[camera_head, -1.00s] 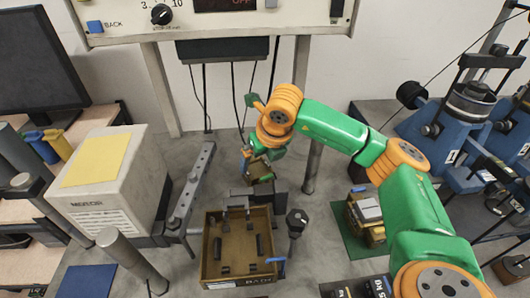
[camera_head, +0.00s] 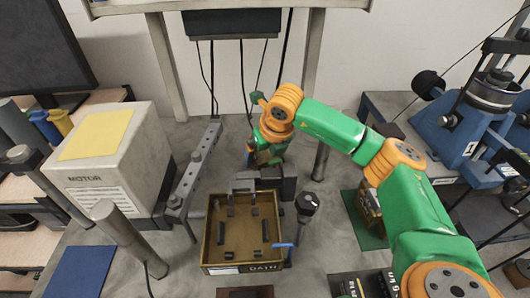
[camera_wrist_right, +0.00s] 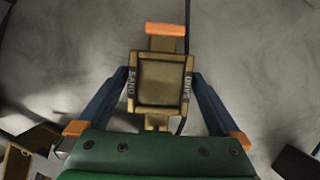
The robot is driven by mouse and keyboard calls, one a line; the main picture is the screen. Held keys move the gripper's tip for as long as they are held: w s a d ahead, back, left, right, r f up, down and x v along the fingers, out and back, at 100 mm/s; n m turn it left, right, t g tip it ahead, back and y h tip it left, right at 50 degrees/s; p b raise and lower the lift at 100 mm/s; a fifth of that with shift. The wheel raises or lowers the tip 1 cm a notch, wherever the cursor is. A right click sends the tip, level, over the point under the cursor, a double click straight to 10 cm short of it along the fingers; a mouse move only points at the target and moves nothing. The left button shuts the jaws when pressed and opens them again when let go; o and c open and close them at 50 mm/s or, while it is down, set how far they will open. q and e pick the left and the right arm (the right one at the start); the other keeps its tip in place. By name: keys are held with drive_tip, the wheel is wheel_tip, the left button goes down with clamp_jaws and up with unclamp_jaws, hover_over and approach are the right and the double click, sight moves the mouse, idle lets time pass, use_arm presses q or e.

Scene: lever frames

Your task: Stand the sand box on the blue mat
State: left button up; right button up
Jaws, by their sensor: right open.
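The sand box (camera_wrist_right: 160,82) is a small brown box with SAND lettered on its sides, centred in the right wrist view. My right gripper (camera_wrist_right: 160,78) is open, with a dark blue finger on each side of the box. In the head view my right gripper (camera_head: 265,150) is behind the wooden tray, and little of the sand box can be made out there. I cannot tell whether the fingers touch it. The blue mat (camera_head: 80,272) lies bare at the lower left of the head view. My left gripper is not in view.
A white motor box (camera_head: 110,165) and a grey post (camera_head: 122,235) stand near the blue mat. A green mat (camera_head: 365,232) with a box on it lies at the right.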

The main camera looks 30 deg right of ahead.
drive_tip(key=shift+w+f, duration=0.1)
drive_tip(key=shift+f, duration=0.05)
clamp_jaws()
